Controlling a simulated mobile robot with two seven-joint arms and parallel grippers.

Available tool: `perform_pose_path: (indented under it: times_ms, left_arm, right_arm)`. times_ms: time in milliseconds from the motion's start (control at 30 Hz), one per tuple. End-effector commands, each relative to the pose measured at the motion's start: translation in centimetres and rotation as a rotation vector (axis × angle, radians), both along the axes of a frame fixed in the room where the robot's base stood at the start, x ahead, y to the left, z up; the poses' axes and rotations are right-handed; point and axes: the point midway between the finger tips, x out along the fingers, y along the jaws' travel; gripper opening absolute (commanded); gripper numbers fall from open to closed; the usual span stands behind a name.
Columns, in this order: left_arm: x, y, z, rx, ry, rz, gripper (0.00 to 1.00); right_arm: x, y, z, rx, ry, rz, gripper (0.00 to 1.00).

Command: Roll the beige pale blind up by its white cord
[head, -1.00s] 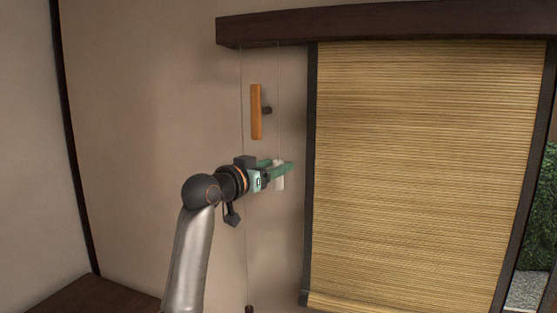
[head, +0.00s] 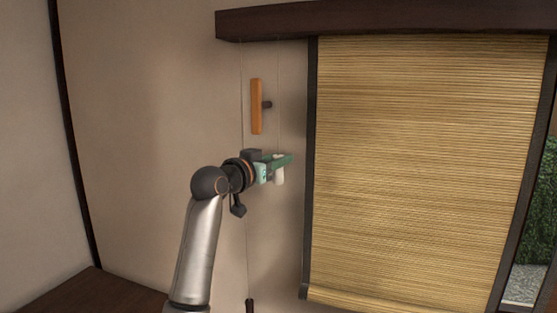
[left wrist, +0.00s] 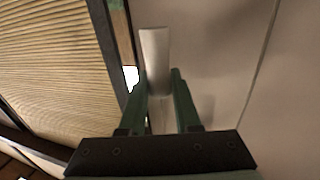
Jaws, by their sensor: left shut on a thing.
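The beige blind (head: 420,160) hangs down over the window in the head view, its lower edge (head: 400,305) near the bottom of the picture. It also shows at the left of the left wrist view (left wrist: 50,60). A thin white cord (head: 279,100) runs down the wall left of the blind to a white pull (head: 280,177). My left gripper (head: 286,160) is shut on the white pull, in front of the wall. The pull also shows at the fingertips in the left wrist view (left wrist: 155,60). The fingers hide part of it.
A wooden cleat (head: 256,106) sticks out from the wall just above my left gripper. A second thin cord (head: 242,80) hangs to its left, with a dark end piece (head: 250,305) low down. A dark beam (head: 380,18) runs above the blind.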

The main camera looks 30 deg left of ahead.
Motion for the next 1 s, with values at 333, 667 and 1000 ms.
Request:
perform_pose_path:
  times_ms: [333, 667, 1000]
  left_arm:
    - [-0.01, 0.01, -0.02, 0.000, 0.001, 0.000, 0.00]
    - [0.00, 0.00, -0.03, 0.000, 0.001, 0.000, 0.00]
    - [0.00, 0.00, -0.04, 0.000, 0.001, 0.000, 0.00]
  right_arm:
    - [-0.01, 0.00, 0.00, 0.000, 0.000, 0.000, 0.57]
    - [-0.01, 0.00, 0.00, 0.000, 0.000, 0.000, 0.57]
    - [-0.01, 0.00, 0.00, 0.000, 0.000, 0.000, 0.57]
